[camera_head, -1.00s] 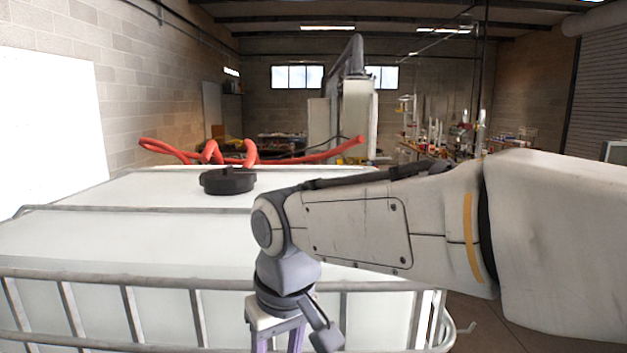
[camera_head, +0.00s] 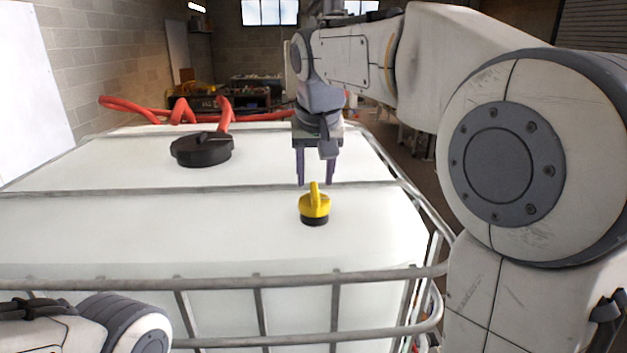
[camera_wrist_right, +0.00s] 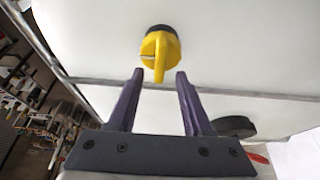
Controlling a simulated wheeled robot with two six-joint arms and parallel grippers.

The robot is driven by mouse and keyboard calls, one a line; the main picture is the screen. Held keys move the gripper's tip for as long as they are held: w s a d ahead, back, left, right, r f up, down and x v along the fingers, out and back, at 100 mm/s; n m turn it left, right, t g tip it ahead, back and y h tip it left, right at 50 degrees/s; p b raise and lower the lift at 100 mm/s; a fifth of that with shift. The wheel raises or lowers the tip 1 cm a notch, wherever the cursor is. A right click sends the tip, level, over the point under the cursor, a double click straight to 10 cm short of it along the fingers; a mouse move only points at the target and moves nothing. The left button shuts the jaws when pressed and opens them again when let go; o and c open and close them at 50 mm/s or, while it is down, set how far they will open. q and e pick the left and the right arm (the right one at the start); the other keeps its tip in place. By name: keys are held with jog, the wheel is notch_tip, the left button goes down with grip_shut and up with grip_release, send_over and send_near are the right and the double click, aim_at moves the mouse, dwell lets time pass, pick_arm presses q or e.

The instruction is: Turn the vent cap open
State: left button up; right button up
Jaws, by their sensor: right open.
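The yellow vent cap (camera_head: 314,207) with a raised handle sits on a black base on top of the white tank (camera_head: 120,225). In the right wrist view, the vent cap (camera_wrist_right: 160,45) is ahead of the fingertips, its handle pointing towards the gap between them. My right gripper (camera_head: 316,184) is open and empty, its fingers pointing down above and just behind the cap. The right gripper (camera_wrist_right: 158,74) shows two purple fingers apart, with no visible contact on the cap. Part of my left arm shows at the lower left; its gripper is out of view.
A large black lid (camera_head: 202,150) sits on the tank to the left of the vent cap. A red hose (camera_head: 150,110) runs along the back. Metal cage bars (camera_head: 130,284) cross the tank's top and front edge. The tank top around the cap is clear.

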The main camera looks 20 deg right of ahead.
aim_at(315, 189)
jog(key=shift+x, duration=1.55)
jog(key=shift+c, duration=0.3)
grip_shut()
